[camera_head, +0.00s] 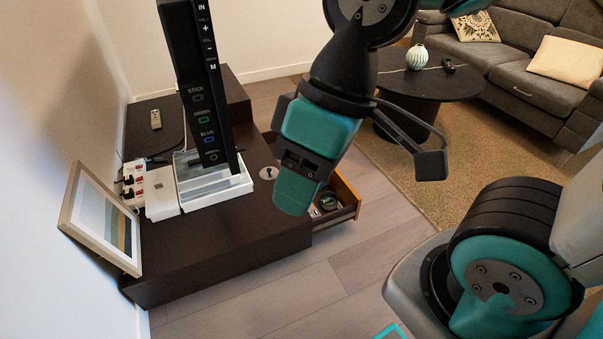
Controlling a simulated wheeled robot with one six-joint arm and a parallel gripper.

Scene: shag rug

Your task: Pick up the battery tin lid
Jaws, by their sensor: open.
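A small round pale disc with a dark centre (268,173) lies on the dark cabinet top, just left of my gripper; I cannot tell whether it is the battery tin lid. A round dark-and-green item (328,202) sits in the open drawer (345,208), partly hidden behind my gripper; its identity is also unclear. My gripper (340,150) hangs in front of the cabinet's right side and the drawer. It is open, with a black finger spread out to the right, and I see nothing held in it.
A round black table (425,85) stands behind. Floor in front is clear.

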